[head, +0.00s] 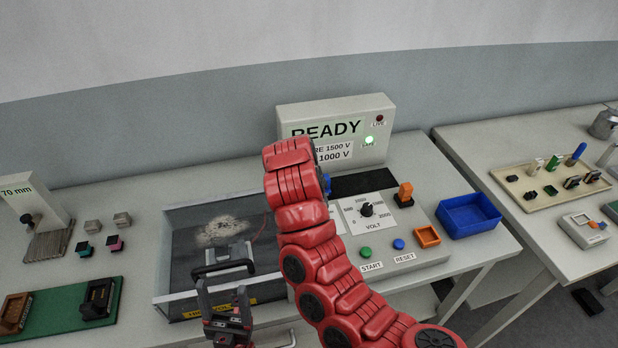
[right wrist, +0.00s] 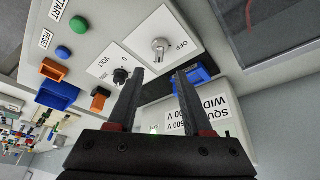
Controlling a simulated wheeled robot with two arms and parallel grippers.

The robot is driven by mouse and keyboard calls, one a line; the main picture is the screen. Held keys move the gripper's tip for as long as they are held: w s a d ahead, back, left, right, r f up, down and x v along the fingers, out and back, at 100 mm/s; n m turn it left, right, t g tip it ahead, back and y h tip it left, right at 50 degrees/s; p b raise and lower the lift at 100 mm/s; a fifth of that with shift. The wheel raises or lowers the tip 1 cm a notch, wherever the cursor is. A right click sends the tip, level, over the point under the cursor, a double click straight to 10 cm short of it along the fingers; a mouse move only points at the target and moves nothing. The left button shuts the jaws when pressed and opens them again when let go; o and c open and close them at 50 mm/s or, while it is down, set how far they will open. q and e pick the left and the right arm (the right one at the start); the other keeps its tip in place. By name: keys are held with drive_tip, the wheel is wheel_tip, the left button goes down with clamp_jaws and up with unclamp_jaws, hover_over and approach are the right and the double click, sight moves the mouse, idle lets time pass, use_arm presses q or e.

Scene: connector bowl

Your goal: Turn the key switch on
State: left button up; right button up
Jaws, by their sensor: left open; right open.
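The key switch (right wrist: 160,46) is a silver round piece on a white plate marked OFF, seen in the right wrist view. A narrow part stands up across its face. My right arm hides it in the head view. My right gripper (right wrist: 160,76) is open and empty. Its two dark fingertips point toward the switch plate and look apart from the switch; the exact gap is hard to judge. My left gripper (head: 222,287) is open at the front of the glass-sided test box (head: 178,285), near a dark bar. I cannot tell whether it touches the bar.
The console (head: 440,243) carries a VOLT dial (head: 367,209), a green START button (head: 366,253), a blue RESET button (head: 399,244) and orange parts. Its display (head: 335,130) reads READY, with the SAFE lamp lit green. A blue bin (head: 468,216) stands to the right.

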drive_tip(key=p+v, duration=0.4)
drive_tip(key=v, duration=0.3)
drive_tip(key=shift+s+r, duration=0.15)
drive_tip(key=shift+r, duration=0.05)
